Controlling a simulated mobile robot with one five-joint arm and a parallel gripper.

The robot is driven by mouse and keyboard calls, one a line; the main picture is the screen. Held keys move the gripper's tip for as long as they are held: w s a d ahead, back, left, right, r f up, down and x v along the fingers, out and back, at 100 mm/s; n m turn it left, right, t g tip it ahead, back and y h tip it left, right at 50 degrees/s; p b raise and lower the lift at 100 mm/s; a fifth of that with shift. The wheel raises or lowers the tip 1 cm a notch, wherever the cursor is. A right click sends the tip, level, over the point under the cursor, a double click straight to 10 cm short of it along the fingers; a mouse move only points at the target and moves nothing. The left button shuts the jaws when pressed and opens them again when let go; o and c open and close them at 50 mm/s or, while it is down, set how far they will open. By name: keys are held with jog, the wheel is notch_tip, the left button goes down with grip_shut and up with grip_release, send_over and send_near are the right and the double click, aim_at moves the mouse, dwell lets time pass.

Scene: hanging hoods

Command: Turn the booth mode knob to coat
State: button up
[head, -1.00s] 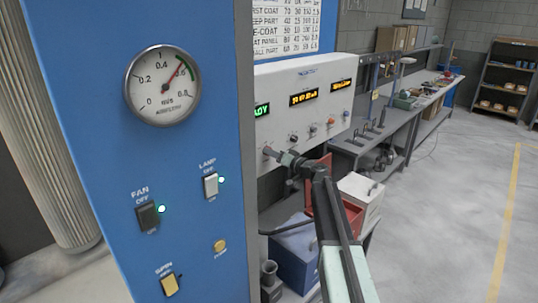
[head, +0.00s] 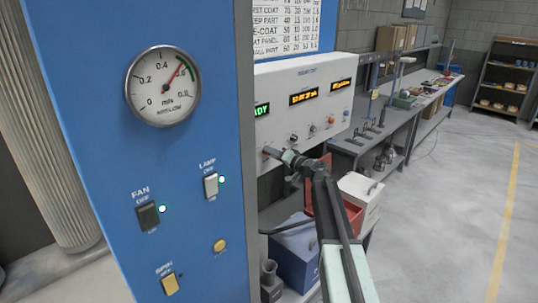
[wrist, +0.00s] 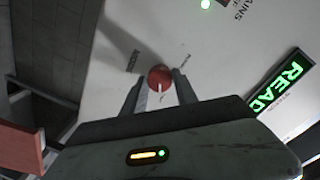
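The knob (wrist: 160,76) is round and red with a white pointer line, on a pale panel in the wrist view. Its pointer is toward the bottom of that picture. Small dark labels stand around it, too small to read. My gripper (wrist: 159,84) has one finger on each side of the knob, very close to it. I cannot tell whether the fingers touch it. In the head view my gripper (head: 272,152) is at the lower left of the white control panel (head: 300,75), and it hides most of the knob there.
A green READY display (wrist: 276,88) is on the panel beside the knob. More knobs (head: 312,131) sit to the right. A blue cabinet (head: 215,110) with a gauge and switches stands close on the left.

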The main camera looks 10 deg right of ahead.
jog(key=o, duration=0.4)
jog(key=shift+d, duration=0.1)
jog(key=shift+s, duration=0.1)
